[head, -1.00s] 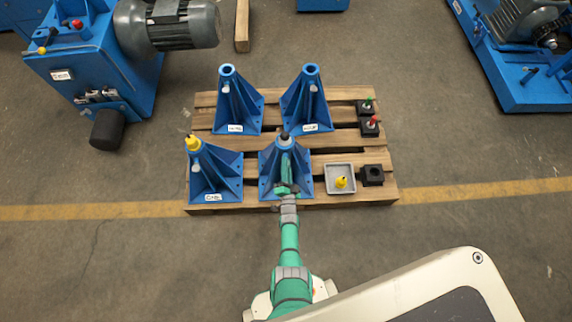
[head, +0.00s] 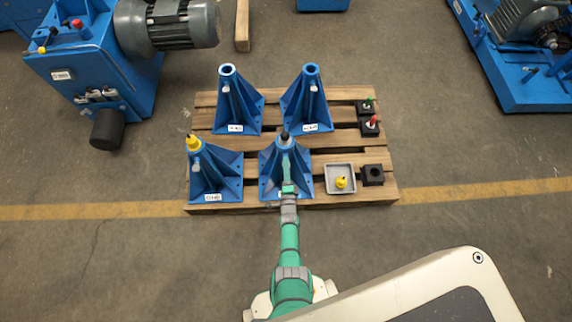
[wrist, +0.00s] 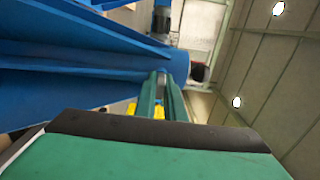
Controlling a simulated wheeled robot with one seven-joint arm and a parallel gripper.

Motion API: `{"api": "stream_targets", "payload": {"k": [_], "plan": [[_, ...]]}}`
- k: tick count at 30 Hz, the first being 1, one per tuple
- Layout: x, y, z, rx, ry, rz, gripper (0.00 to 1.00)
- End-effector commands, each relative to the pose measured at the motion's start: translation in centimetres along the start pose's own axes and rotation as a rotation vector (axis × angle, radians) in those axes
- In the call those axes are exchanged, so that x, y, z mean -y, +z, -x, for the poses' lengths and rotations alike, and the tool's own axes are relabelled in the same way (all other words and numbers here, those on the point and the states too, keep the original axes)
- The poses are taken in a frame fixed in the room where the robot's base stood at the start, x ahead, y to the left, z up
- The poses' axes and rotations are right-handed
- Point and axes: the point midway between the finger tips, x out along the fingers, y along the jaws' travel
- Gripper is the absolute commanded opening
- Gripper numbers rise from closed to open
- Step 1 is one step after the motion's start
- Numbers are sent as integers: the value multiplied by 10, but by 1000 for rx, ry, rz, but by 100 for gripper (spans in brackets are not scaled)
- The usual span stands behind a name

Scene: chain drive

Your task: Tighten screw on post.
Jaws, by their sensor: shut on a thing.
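The blue post (head: 270,185) at the front right of the pallet has a black piece (head: 285,136) in its top; the post (wrist: 80,60) and the black piece (wrist: 198,72) also show in the wrist view. My gripper (head: 286,155) is at the near side of this post, just below its top. In the wrist view its green fingers (wrist: 160,92) are close together against the post's tube. They are shut on the side screw, which is mostly hidden between them.
Three other blue posts (head: 238,110) stand on the wooden pallet (head: 258,150); the front-left one holds a yellow piece (head: 193,143). A grey tray (head: 340,190) with a yellow piece and several black blocks (head: 373,176) sit at right.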

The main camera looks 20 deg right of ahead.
Motion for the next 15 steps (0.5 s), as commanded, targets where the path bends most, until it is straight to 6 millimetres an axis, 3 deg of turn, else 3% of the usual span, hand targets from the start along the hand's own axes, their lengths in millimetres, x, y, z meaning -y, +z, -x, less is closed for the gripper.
{"api": "stream_targets", "payload": {"k": [13,15], "plan": [[-3,3,4,6,6,-10,0],[-3,2,3,5,6,-10,24]]}}
